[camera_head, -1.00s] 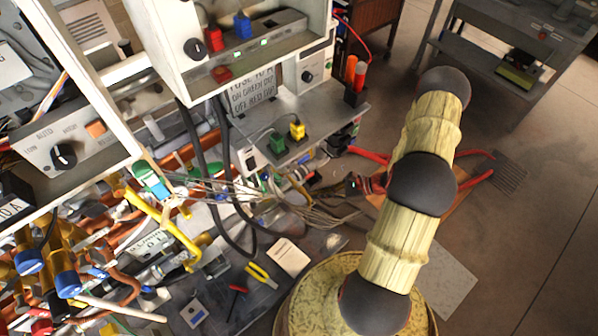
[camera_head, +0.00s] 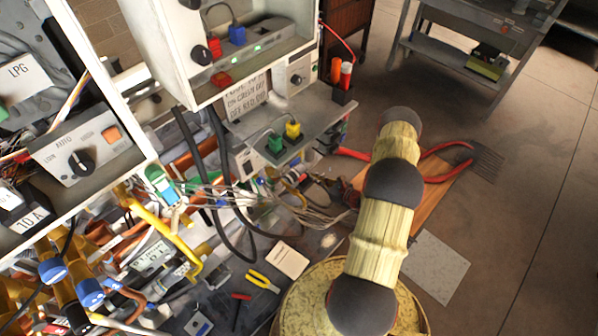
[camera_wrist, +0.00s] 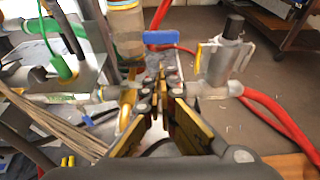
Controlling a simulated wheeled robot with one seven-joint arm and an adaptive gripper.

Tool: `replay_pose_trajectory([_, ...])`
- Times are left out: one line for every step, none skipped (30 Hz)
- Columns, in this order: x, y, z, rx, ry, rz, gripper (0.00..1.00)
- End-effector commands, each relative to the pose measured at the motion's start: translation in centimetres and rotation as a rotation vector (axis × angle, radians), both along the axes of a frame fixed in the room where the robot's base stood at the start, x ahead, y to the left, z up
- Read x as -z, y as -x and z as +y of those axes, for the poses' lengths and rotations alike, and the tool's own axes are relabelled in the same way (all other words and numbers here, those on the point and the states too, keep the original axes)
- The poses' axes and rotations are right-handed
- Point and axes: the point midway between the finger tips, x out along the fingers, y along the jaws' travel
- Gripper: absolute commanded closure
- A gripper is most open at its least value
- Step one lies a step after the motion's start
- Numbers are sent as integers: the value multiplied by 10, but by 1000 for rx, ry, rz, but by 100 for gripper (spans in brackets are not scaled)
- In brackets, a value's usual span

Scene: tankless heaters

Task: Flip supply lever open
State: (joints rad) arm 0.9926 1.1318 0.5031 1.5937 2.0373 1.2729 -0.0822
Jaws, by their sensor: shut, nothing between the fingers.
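My gripper (camera_wrist: 159,84) shows in the wrist view with its fingers close together and nothing held. Just beyond the fingertips is a small blue handle (camera_wrist: 161,38) on a metal pipe fitting; the fingertips partly cover the fitting. To its right stands a metal valve body (camera_wrist: 222,55) with a black top and a yellowish part, joined to a red hose. I cannot tell from any label which part is the supply lever. In the head view, my arm hides most of my gripper. A blue-green handle (camera_head: 161,185) and a yellow pipe (camera_head: 160,232) show on the left.
Red hoses (camera_wrist: 275,120) run at the right of the wrist view. Bundled wires (camera_head: 290,203) and black cables crowd the area left of my arm. A control box (camera_head: 225,50) and a grey shelf (camera_head: 310,125) stand above. Open floor (camera_head: 500,220) lies to the right.

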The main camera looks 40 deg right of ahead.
Motion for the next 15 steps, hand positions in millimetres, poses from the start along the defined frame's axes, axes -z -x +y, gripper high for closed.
replay_pose_trajectory([0,0,0,0,0,0,100])
replay_pose_trajectory([0,0,0,-1,0,0,100])
replay_pose_trajectory([0,-1,0,-1,1,0,100])
replay_pose_trajectory([1,-2,1,-1,1,0,100])
replay_pose_trajectory([2,-4,1,-2,0,0,100])
replay_pose_trajectory([3,-7,1,-3,1,0,100])
replay_pose_trajectory([4,-10,2,-3,1,0,100])
replay_pose_trajectory([6,-13,2,-3,2,0,100])
replay_pose_trajectory([8,-19,3,-5,2,0,100])
replay_pose_trajectory([9,-24,4,-5,2,-1,100])
replay_pose_trajectory([11,-28,5,-5,1,0,100])
replay_pose_trajectory([15,-35,6,-5,1,0,100])
replay_pose_trajectory([17,-40,7,-6,1,0,100])
replay_pose_trajectory([18,-45,8,-6,2,0,100])
replay_pose_trajectory([21,-52,9,-5,2,0,100])
